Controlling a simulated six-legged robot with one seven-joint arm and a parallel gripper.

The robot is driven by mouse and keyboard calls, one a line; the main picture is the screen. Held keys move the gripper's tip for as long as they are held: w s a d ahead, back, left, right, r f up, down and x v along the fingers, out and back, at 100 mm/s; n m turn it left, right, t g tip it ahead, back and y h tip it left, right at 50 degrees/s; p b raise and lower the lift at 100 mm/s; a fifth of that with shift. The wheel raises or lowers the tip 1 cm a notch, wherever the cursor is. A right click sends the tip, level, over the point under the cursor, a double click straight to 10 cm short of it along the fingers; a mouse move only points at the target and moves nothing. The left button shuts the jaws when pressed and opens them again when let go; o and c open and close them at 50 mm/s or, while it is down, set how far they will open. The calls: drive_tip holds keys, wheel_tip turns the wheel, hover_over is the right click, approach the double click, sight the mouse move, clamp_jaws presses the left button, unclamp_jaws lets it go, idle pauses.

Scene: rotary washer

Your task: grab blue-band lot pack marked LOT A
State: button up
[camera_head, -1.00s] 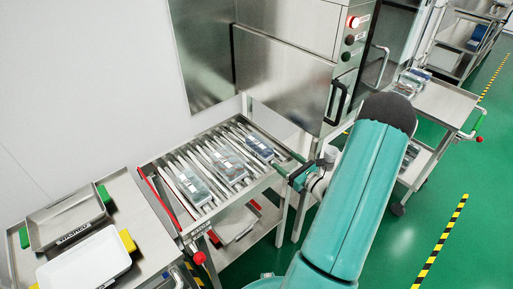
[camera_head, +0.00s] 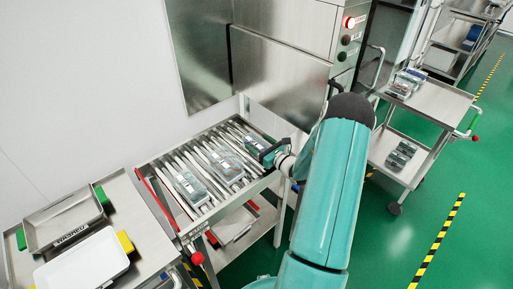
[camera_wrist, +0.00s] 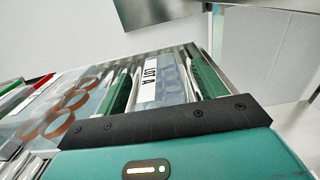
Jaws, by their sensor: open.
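The blue-toned lot pack with a white label reading LOT A (camera_wrist: 168,80) shows in the wrist view between the two green fingers of my gripper (camera_wrist: 165,68). The fingers are open, one on each side of the pack; I cannot tell whether they touch it. In the head view my gripper (camera_head: 269,153) is over the right end of the roller rack (camera_head: 166,208), at the rightmost pack (camera_head: 254,141), which it partly hides.
Two other clear packs lie on the rack, a middle one (camera_head: 226,164) and a left one (camera_head: 190,187). A pack with brown rings (camera_wrist: 62,118) is left in the wrist view. The steel washer (camera_head: 280,75) stands behind. A cart with trays (camera_head: 88,258) is at left.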

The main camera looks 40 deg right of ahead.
drive_tip(key=shift+w, duration=0.1)
drive_tip(key=shift+c, duration=0.4)
drive_tip(key=c, duration=1)
drive_tip(key=shift+c, duration=0.2)
drive_tip(key=shift+r, duration=0.1)
